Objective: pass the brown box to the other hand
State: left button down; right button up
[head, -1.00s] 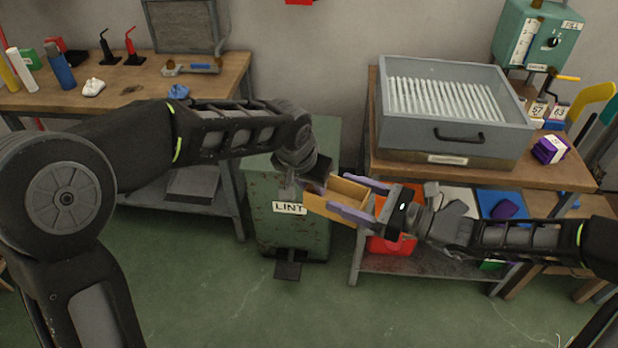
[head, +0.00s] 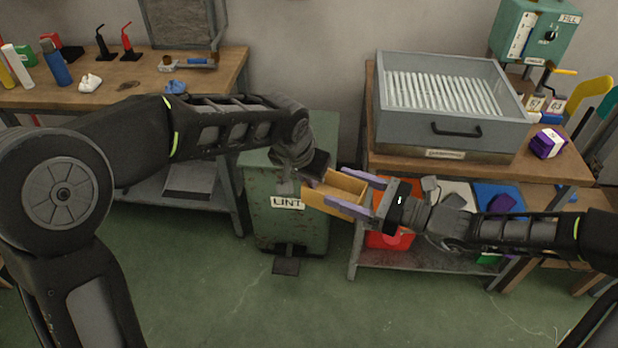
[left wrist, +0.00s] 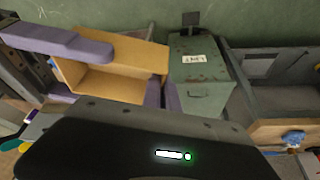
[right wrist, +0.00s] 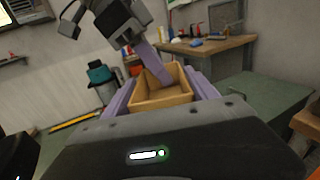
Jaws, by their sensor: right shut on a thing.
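The brown box (head: 318,198) is a small open-topped box held in the air in front of the green LINT bin. My right gripper (head: 362,193) is shut on it, with purple fingers along two opposite sides, as the right wrist view also shows (right wrist: 162,100). My left gripper (head: 308,182) is at the box's far end from the right hand. In the left wrist view its fingertips (left wrist: 162,94) lie on either side of one box wall. A left finger reaches into the box in the right wrist view. Whether the left fingers press the wall is unclear.
The green LINT bin (head: 290,225) stands just behind the box. A workbench (head: 110,95) is at left. A table (head: 470,170) at right carries a grey drawer-like tray (head: 450,130) and a purple packet (head: 547,143). Floor in front is clear.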

jog(key=o, duration=1.4)
jog(key=shift+d, duration=0.1)
jog(key=v, duration=1.2)
jog(key=s+a+f+n+g+h, duration=0.2)
jog(key=s+f+n+h, duration=0.2)
jog(key=f, duration=0.7)
jog(key=s+a+f+n+g+h, duration=0.1)
jog(key=s+f+n+h, duration=0.3)
jog(key=s+f+n, duration=0.5)
jog(key=s+a+f+n+g+h, duration=0.2)
jog(key=s+f+n, duration=0.5)
jog(key=f, duration=0.6)
jog(key=shift+a+f+n+g+h, duration=0.25)
jog(key=shift+a+h, duration=0.6)
jog(key=shift+h, duration=0.45)
